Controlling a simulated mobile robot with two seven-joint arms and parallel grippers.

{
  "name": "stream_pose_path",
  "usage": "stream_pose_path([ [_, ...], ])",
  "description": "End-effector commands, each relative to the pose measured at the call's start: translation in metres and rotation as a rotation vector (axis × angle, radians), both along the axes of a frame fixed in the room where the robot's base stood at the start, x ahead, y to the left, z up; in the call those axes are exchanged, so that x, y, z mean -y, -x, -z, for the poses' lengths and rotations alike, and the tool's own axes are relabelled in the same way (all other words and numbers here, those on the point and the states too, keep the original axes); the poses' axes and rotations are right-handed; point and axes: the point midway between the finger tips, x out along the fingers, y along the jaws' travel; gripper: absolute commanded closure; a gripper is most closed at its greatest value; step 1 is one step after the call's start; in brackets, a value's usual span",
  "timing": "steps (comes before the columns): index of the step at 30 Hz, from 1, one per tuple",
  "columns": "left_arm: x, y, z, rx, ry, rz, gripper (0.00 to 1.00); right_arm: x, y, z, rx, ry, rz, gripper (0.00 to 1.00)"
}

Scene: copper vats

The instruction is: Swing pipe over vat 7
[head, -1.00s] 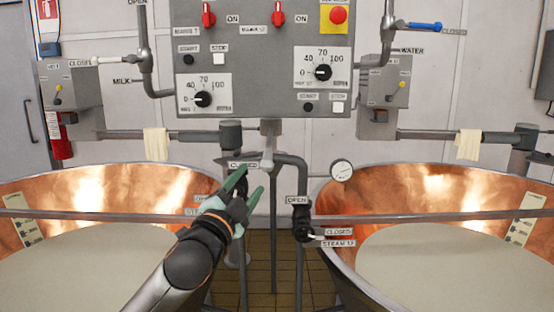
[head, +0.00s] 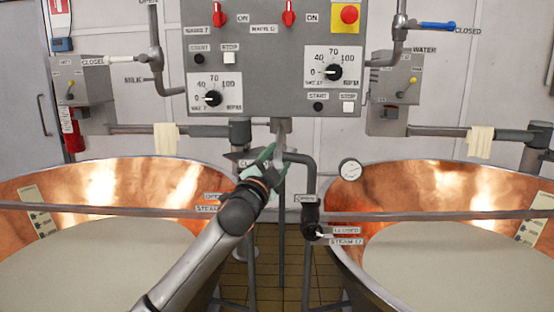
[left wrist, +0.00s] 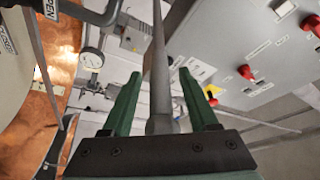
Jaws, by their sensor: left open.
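The pipe (head: 277,146) hangs as a thin grey spout under the control panel, between the two vats. My left gripper (head: 266,162) has green fingers and is at its lower end. In the left wrist view the pipe (left wrist: 160,85) runs between the two open fingers, with gaps on both sides. The fingers partly hide it in the head view. The left copper vat (head: 110,181), below the dial marked 7, holds pale liquid. The right gripper is out of view.
The right copper vat (head: 450,186) also holds pale liquid. A bent steam pipe (head: 310,180) with a gauge (head: 350,170) stands just right of my gripper. The control panel (head: 265,75) is above. A grey bar crosses in front of each vat.

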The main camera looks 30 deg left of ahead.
Motion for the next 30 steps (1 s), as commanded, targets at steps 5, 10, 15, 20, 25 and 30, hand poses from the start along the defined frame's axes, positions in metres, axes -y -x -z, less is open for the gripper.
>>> stream_pose_path([
  [5, 0.0001, 0.0001, 0.0, 0.0, 0.0, 0.0, 0.43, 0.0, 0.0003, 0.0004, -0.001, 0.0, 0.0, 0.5],
  [10, 0.0001, 0.0003, 0.0001, 0.0, 0.0, 0.0, 0.62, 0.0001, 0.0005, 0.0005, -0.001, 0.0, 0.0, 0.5],
  [15, -0.0001, 0.0003, 0.0, 0.0, 0.0, 0.0, 0.81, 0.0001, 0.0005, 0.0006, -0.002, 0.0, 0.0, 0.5],
  [20, 0.0, 0.0004, 0.0001, 0.0, 0.0, 0.0, 0.99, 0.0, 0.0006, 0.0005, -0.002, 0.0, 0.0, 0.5],
  [25, 0.0, 0.0004, 0.0001, 0.0, 0.0, 0.0, 1.0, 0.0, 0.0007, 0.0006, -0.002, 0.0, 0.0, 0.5],
  [30, 0.0, 0.0004, 0.0001, 0.0, 0.0, 0.0, 1.0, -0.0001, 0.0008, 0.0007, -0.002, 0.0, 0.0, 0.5],
])
